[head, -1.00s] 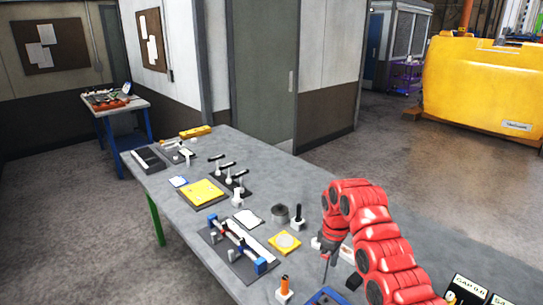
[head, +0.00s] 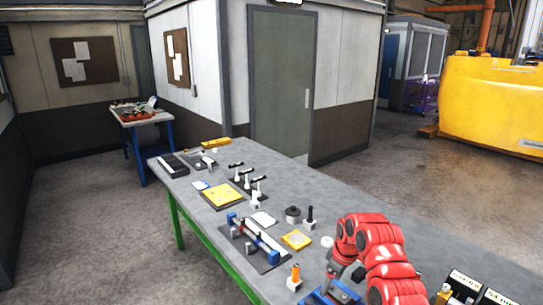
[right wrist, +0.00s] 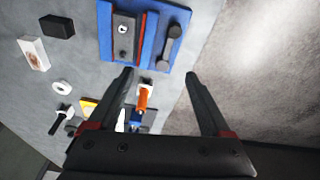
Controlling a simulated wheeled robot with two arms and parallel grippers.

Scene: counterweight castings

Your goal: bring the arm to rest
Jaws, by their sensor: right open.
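My right arm (head: 372,238) is red and comes in from the lower right of the head view. Its gripper (right wrist: 160,76) is open and empty in the right wrist view, with its two dark fingers wide apart. Below and beyond the fingers lies a blue fixture plate (right wrist: 182,15) with a dark block and a grey dumbbell-shaped part on it. The plate also shows partly behind the arm in the head view (head: 345,294). An orange-handled tool (right wrist: 143,98) shows between the fingers, apart from them. My left gripper is not in view.
The grey bench (head: 215,168) holds a yellow plate (head: 222,195), a fixture with blue ends (head: 255,241), a dark cylinder (head: 293,214) and a black-handled tool (head: 310,216). Dark signs (head: 465,284) stand at the lower right. Open floor (right wrist: 262,70) lies beyond the bench edge.

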